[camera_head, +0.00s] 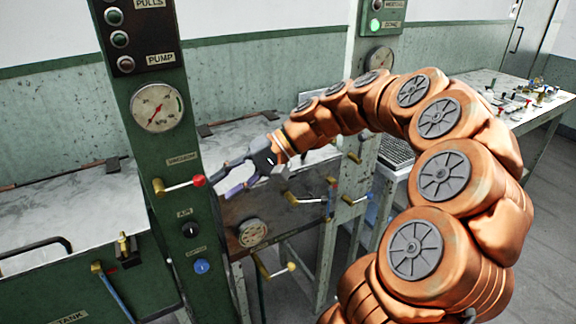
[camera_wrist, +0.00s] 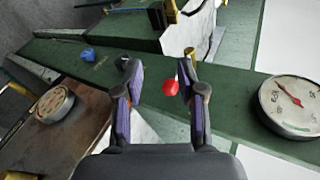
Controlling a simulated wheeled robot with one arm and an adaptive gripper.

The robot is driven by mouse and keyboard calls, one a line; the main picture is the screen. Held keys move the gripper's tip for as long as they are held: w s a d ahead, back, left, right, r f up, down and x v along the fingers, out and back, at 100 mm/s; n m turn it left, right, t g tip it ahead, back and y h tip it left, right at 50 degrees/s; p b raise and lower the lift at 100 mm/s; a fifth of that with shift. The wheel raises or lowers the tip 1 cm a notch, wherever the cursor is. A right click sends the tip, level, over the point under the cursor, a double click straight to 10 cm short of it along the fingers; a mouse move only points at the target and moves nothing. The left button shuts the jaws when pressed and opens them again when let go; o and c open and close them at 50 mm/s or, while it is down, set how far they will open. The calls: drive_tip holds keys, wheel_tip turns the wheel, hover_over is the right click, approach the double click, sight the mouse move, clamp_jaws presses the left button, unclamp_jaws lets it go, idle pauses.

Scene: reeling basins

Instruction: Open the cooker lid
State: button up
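My gripper (camera_head: 220,186) is open beside a green post (camera_head: 165,130) in the head view. The tip of a lever with a red knob (camera_head: 199,181) is close to its fingers. In the wrist view the red knob (camera_wrist: 171,87) shows between the two spread fingers of my gripper (camera_wrist: 160,75), nearer the right one; no grip on it shows. No part is labelled as the cooker lid. Pale flat tops (camera_head: 70,205) with dark hinges at the back lie behind the posts, and I cannot tell which is the cooker lid. A dark bar handle (camera_head: 38,245) is at the left.
The post carries a gauge (camera_head: 157,108), a black knob (camera_head: 190,230) and a blue knob (camera_head: 202,266). Another gauge (camera_head: 252,232) and brass levers (camera_head: 305,199) are under my arm. A second post (camera_head: 375,120) stands behind it. A table (camera_head: 525,117) with small parts is at right.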

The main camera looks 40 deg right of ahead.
drive_tip(key=w+d+f+m+t+b, duration=0.25)
drive_tip(key=d+t, duration=0.25)
drive_tip(key=d, duration=0.8)
drive_tip(key=w+d+f+m+t+b, duration=0.1)
drive_tip(key=w+d+f+m+t, duration=0.2)
drive_tip(key=d, duration=1.1)
drive_tip(key=shift+m+t, duration=0.5)
drive_tip(key=shift+m, duration=0.15)
drive_tip(key=shift+s+a+p+x, duration=0.15)
drive_tip(key=shift+p+x, duration=0.05)
drive_tip(key=shift+x, duration=1.55)
drive_tip(key=shift+s+a+p+x, duration=0.15)
drive_tip(key=shift+x, duration=1.6)
drive_tip(key=shift+f, duration=0.1)
drive_tip(key=shift+c, duration=0.3)
clamp_jaws()
